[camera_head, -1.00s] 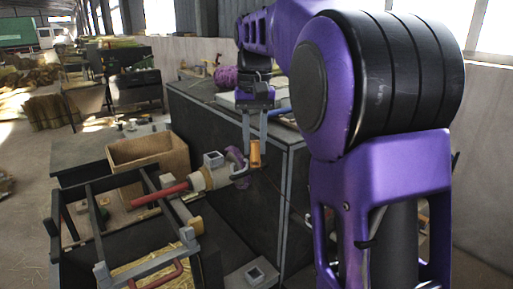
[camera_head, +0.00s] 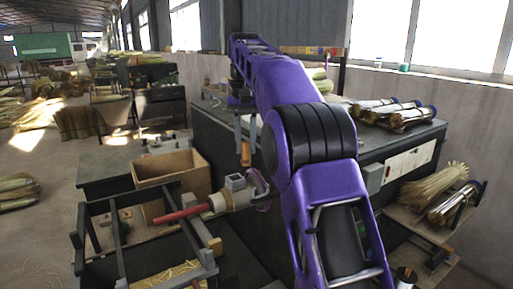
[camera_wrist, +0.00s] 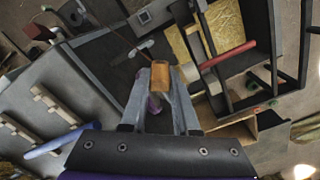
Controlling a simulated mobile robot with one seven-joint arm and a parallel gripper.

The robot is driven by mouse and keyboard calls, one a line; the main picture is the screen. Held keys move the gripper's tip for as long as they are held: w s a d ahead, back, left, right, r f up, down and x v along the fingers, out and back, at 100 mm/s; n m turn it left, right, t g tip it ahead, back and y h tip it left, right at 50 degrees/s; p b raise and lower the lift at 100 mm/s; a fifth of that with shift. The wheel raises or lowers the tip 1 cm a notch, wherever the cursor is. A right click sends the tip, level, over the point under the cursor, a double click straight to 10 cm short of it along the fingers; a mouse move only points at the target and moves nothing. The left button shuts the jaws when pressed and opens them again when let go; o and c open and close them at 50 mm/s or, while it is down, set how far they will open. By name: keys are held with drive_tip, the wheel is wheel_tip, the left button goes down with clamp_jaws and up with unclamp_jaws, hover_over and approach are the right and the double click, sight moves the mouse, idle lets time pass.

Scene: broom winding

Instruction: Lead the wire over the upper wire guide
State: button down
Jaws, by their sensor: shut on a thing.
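My gripper (camera_head: 244,142) is shut on a small orange block (camera_head: 246,155), held upright at its fingertips above the winding machine. In the wrist view the orange block (camera_wrist: 160,75) sits between the two grey fingertips (camera_wrist: 160,88). A thin dark reddish wire (camera_wrist: 118,35) runs from near the block to the upper left. A small grey metal piece (camera_wrist: 145,46) lies just beyond the block in that view; I cannot tell whether it is the upper wire guide or whether the wire touches it. The red rod (camera_head: 182,215) and purple curved part (camera_head: 262,185) are below the gripper.
An open cardboard box (camera_head: 172,170) and a dark frame (camera_head: 150,235) with straw stand left of the machine. The dark bench (camera_head: 385,150) carries finished bundles (camera_head: 395,112). A blue rod (camera_wrist: 55,143) lies on the bench in the wrist view.

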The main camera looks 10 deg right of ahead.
wheel_tip(320, 180, down, 7)
drive_tip(key=w+a+b, duration=0.1)
drive_tip(key=w+b, duration=0.1)
drive_tip(key=b, duration=0.2)
drive_tip(key=shift+a+b, duration=0.2)
drive_tip(key=shift+b, duration=0.2)
